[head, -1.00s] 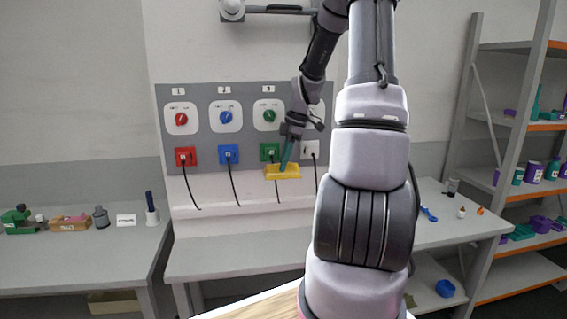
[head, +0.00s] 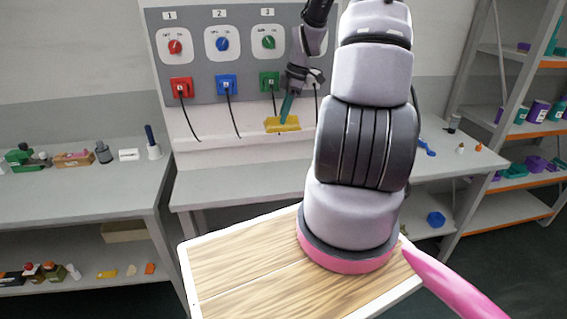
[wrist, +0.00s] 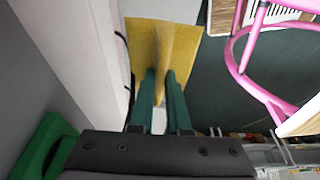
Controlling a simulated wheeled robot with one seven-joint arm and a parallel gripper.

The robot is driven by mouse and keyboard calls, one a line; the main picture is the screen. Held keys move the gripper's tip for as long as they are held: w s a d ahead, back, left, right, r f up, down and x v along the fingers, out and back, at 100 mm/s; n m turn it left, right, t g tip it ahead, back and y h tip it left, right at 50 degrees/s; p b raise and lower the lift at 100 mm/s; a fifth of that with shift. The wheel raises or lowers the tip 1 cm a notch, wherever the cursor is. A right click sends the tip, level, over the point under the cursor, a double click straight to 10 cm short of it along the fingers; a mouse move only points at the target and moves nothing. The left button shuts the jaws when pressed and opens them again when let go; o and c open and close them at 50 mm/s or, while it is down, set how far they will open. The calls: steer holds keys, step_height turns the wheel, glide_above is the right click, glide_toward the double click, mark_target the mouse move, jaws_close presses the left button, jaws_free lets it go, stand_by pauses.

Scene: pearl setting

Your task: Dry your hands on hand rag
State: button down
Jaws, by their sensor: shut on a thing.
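The hand rag, a yellow cloth, hangs from my gripper in front of the socket panel; in the head view it is a small yellow patch (head: 283,124), and in the wrist view it spreads beyond the fingertips (wrist: 180,42). My gripper (head: 286,112) has teal fingers pointing down. In the wrist view its two fingers (wrist: 162,78) reach onto the cloth and are shut on it, with a narrow gap showing between them nearer the palm. The rag is creased between the fingertips. Its underside is hidden.
The grey panel (head: 205,62) has knobs and red, blue and green sockets (head: 270,82) with hanging black cords. A grey bench (head: 240,185) stands below. Another bench (head: 80,195) with small items is on the left. Shelves (head: 530,130) stand at right. Dark floor (wrist: 230,80) lies below the rag.

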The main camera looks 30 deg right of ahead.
step_height(320, 180, down, 20)
steer(key=shift+f, duration=0.1)
steer(key=shift+f, duration=0.1)
stand_by(0.4)
steer(key=c, duration=0.9)
jaws_free()
steer(key=shift+f, duration=0.1)
